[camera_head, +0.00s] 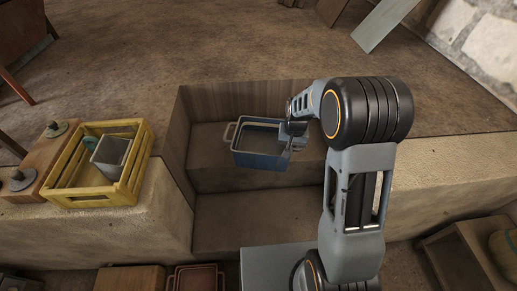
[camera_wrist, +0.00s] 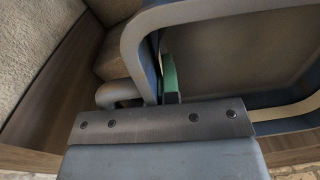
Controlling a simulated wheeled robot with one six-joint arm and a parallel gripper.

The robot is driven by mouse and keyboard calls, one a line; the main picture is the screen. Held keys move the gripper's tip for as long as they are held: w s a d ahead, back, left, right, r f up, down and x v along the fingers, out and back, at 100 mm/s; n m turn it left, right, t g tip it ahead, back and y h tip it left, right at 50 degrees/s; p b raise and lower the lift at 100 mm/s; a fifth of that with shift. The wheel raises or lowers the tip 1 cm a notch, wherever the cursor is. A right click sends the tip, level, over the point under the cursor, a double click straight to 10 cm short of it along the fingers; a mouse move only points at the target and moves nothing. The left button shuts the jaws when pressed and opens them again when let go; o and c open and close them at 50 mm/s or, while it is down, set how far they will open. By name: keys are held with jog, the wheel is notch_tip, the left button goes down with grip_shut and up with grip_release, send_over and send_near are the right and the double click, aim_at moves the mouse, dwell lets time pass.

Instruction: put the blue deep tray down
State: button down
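The blue deep tray (camera_head: 262,159) is in the recess at the centre of the head view, upright and roughly level. It has a pale handle on its left end. It is low over the upper step (camera_head: 215,176); I cannot tell whether it touches it. My gripper (camera_head: 293,134) is at the tray's right end and appears shut on its handle or rim. In the wrist view the tray (camera_wrist: 150,25) shows close up, its rim running past the gripper (camera_wrist: 168,100). A green strip shows by the tray wall. The fingertips are mostly hidden.
A yellow crate (camera_head: 135,185) with a grey bin (camera_head: 111,155) in it stands on the ledge to the left. The recess has side walls and a clear lower step (camera_head: 235,220). Boxes (camera_head: 195,279) stand below in front.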

jog(key=f+m+b, duration=0.1)
jog(key=m+b, duration=0.1)
jog(key=b, duration=0.1)
jog(key=shift+f, duration=0.35)
jog(key=shift+s+r+m, duration=0.25)
jog(key=shift+r+m, duration=0.15)
jog(key=shift+m, duration=0.2)
jog(key=shift+s+r+m, duration=0.2)
jog(key=shift+r+m, duration=0.2)
jog(key=shift+m, duration=0.2)
jog(key=w+f, duration=0.1)
jog(key=w, duration=0.2)
jog(key=w+f+m+b, duration=0.1)
jog(key=w+f, duration=0.1)
jog(key=w+f+m+b, duration=0.1)
jog(key=w, duration=0.2)
jog(key=shift+w+f, duration=0.3)
jog(key=shift+f, duration=0.05)
jog(key=shift+w+a+f+b, duration=0.1)
jog(key=shift+w+f+b, duration=0.5)
jog(key=shift+f, duration=0.8)
jog(key=shift+w+d+f+b, duration=0.1)
jog(key=shift+w+f+b, duration=0.2)
jog(key=shift+w+f, duration=0.85)
jog(key=shift+w+a+f+b, duration=0.1)
jog(key=shift+w+f+b, duration=0.4)
jog(key=shift+f, duration=1.25)
